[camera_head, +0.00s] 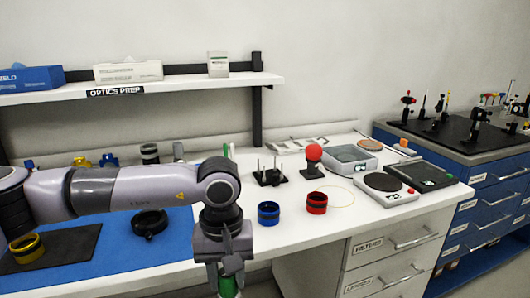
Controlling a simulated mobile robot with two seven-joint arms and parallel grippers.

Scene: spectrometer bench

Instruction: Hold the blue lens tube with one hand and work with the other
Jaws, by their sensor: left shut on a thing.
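The blue lens tube (268,214) stands upright on the white bench, with no gripper touching it. A red tube (317,203) of similar shape stands to its right. My left arm comes in from the left across the bench. My left gripper (229,270) points down in front of the bench, below and left of the blue tube. It is shut on a green object (228,287), mostly hidden by the fingers and cut off by the bottom edge. My right gripper is not in view.
A black ring (150,222) lies on the blue mat (175,247). A yellow ring (27,247) is on a dark mat at far left. Behind the tubes are a black post holder (270,176), a red ball on a stand (314,153) and a grey tray (366,163). A round-topped scale (384,184) is right.

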